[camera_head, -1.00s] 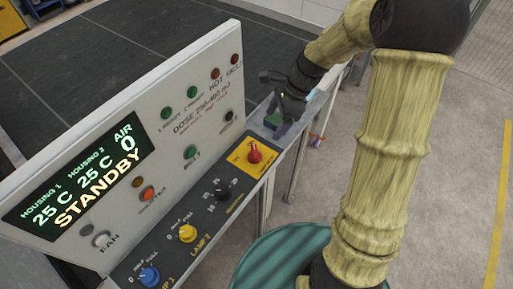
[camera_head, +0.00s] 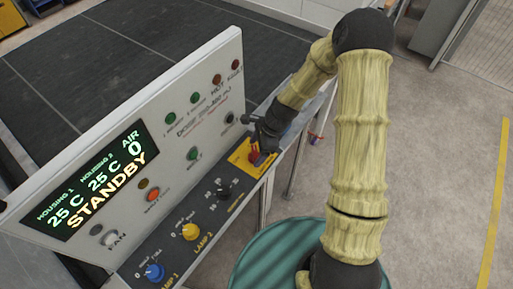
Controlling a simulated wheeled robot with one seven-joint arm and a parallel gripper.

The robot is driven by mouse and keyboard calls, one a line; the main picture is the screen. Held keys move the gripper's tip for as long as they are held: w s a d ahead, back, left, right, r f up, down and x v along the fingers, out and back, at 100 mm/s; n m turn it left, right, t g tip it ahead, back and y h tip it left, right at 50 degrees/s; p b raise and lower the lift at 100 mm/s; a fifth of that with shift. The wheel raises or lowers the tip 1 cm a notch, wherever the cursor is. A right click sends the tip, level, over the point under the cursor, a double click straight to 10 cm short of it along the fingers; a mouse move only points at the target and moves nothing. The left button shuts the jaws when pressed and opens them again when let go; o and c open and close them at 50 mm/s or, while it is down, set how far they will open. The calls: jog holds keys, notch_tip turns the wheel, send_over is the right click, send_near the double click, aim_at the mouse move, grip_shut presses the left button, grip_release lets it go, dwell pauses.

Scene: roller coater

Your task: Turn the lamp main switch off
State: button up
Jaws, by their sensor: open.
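A red rotary knob (camera_head: 254,158) sits on a yellow plate (camera_head: 238,158) at the far end of the sloped dark control strip; the plate's lettering is too small to read. It looks like the main switch. My gripper (camera_head: 262,146) is open and is right at the knob, over its upper right side. The fingers partly hide the knob and the plate. I cannot tell whether they touch the knob. The knob's exact pointing direction is hidden.
A blue knob (camera_head: 154,271), a yellow knob (camera_head: 190,231) and a black knob (camera_head: 224,192) line the same strip. The upright panel (camera_head: 205,88) with buttons and a STANDBY display (camera_head: 88,190) stands close to my gripper's left. A green drum (camera_head: 255,272) is below.

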jog(key=shift+a+f, duration=0.15)
jog(key=shift+f, duration=0.25)
jog(key=shift+c, duration=0.5)
jog(key=c, duration=0.9)
